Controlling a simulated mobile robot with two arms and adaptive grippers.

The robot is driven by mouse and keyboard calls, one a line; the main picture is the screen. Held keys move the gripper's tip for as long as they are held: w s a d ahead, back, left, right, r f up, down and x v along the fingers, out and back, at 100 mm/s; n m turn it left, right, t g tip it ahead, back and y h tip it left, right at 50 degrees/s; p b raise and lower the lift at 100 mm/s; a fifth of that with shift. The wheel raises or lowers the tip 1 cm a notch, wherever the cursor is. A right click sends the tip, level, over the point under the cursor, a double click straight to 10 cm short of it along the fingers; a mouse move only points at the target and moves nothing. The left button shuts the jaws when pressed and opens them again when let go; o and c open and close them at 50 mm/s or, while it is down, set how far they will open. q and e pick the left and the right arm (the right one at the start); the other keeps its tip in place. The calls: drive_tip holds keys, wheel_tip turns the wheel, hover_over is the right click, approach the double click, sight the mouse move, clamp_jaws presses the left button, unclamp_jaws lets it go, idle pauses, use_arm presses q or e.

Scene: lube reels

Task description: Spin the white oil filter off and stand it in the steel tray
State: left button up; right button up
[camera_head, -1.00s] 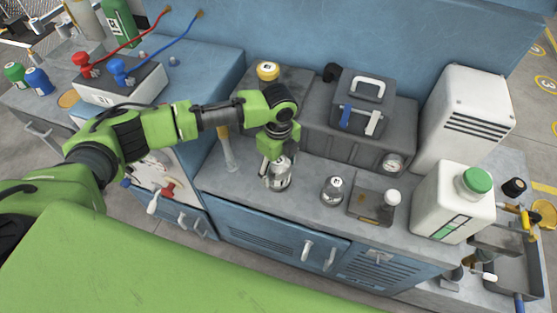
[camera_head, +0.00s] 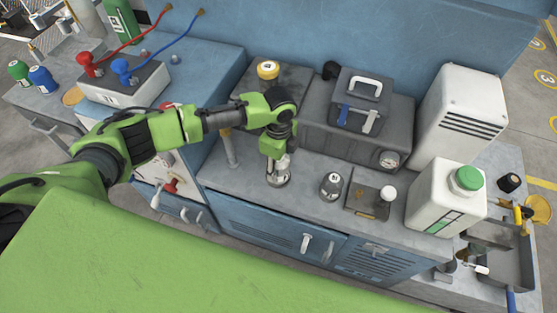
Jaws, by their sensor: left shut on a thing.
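My left gripper (camera_head: 277,156) points down at the counter and is shut on the top of a short pale, silvery-white cylinder (camera_head: 279,177), which seems to be the white oil filter. The cylinder stands upright, its upper part hidden by the fingers. I cannot tell whether it is still fastened below. My right gripper is not in view.
A white jug with a green cap (camera_head: 440,200) is right of the tray. A dark box (camera_head: 318,130) with a gauge stands behind. A slim post (camera_head: 229,150) is left of the gripper.

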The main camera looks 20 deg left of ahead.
use_arm(q)
drive_tip(key=shift+r+n+p, duration=0.1)
drive_tip(key=shift+n+p, duration=0.45)
drive_tip(key=shift+n, duration=0.25)
drive_tip(key=shift+n+p, duration=0.4)
drive_tip(key=shift+n, duration=0.1)
drive_tip(key=shift+s+n+p, duration=0.1)
drive_tip(key=shift+n+p, duration=0.8)
drive_tip(key=shift+p, duration=0.1)
drive_tip(key=shift+b, duration=0.35)
drive_tip(key=shift+r+p, duration=3.7)
drive_tip(key=shift+p, duration=0.2)
